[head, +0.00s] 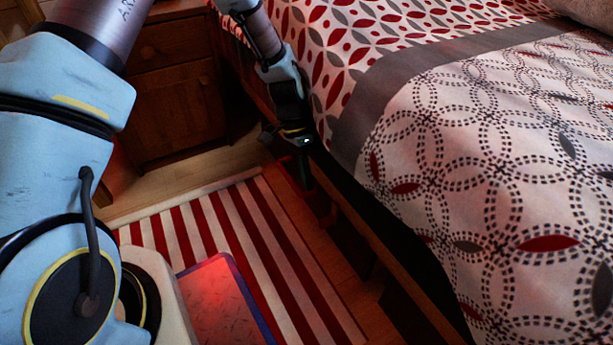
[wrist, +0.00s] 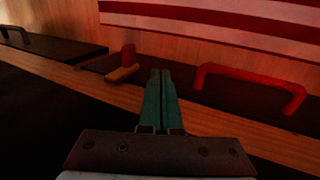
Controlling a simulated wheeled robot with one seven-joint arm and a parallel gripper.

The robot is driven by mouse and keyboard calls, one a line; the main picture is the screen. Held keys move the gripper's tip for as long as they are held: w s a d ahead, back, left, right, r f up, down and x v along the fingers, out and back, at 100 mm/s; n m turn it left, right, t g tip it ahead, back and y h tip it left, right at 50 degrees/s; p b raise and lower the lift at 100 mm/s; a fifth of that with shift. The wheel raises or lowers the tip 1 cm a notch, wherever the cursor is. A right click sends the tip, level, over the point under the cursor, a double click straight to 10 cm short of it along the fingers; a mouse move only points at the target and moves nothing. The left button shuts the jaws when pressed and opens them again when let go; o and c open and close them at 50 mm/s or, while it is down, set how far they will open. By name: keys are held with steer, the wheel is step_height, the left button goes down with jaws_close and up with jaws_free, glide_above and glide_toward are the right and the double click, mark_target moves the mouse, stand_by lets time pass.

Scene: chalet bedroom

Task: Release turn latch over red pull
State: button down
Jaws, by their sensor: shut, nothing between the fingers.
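My gripper (head: 303,168) points down beside the bed's side rail in the head view. In the wrist view my gripper (wrist: 160,75) is shut and empty, its green fingers together. A red pull (wrist: 250,76), a bar handle on a dark panel, lies to the right of the fingertips. A small turn latch (wrist: 123,72), with a red upright part and an orange-tan part, sits just left of the fingertips at the panel's edge. The fingers appear apart from both, though depth is hard to judge. I cannot make out the latch or the pull in the head view.
A second dark panel with a dark handle (wrist: 15,33) is at the left in the wrist view. The bed (head: 480,140) fills the right of the head view. A wooden cabinet (head: 175,95) stands behind.

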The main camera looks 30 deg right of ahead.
mark_target(329, 217)
steer(key=s+f+b, duration=0.3)
steer(key=s+f, duration=0.2)
steer(key=s, duration=0.1)
steer(key=shift+a+b, duration=0.2)
steer(key=shift+b, duration=0.2)
